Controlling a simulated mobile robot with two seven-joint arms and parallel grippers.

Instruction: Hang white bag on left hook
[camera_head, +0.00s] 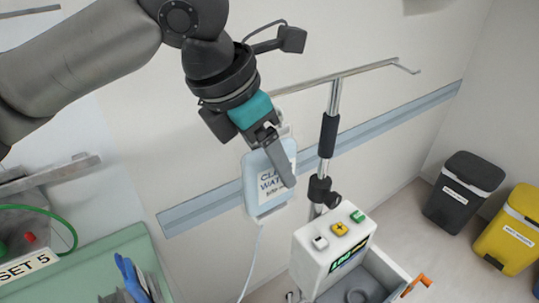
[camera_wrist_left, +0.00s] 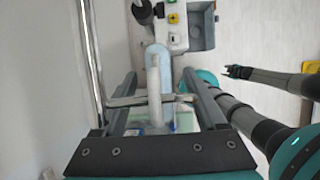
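The white bag (camera_head: 257,205), pale with a "CLEAN WATER" label, hangs upright below the left end of the stand's crossbar (camera_head: 345,74) in the head view. The hook at that end is hidden behind my left gripper (camera_head: 280,160), whose finger overlaps the bag's front. In the left wrist view, my left gripper (camera_wrist_left: 160,75) has its fingers apart, with gaps beside the bag's pale upper part (camera_wrist_left: 155,80) between them. A thin metal rod (camera_wrist_left: 125,101) crosses there; whether the bag's loop is on it, I cannot tell. My right gripper (camera_wrist_left: 238,72) shows small in that view; its opening is unclear.
The stand's pole (camera_head: 329,135) carries a white pump box (camera_head: 325,255) with coloured buttons. A green-edged tray table (camera_head: 110,255) stands at lower left. A black bin (camera_head: 463,190) and a yellow bin (camera_head: 510,235) stand at right. The wall is close behind the stand.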

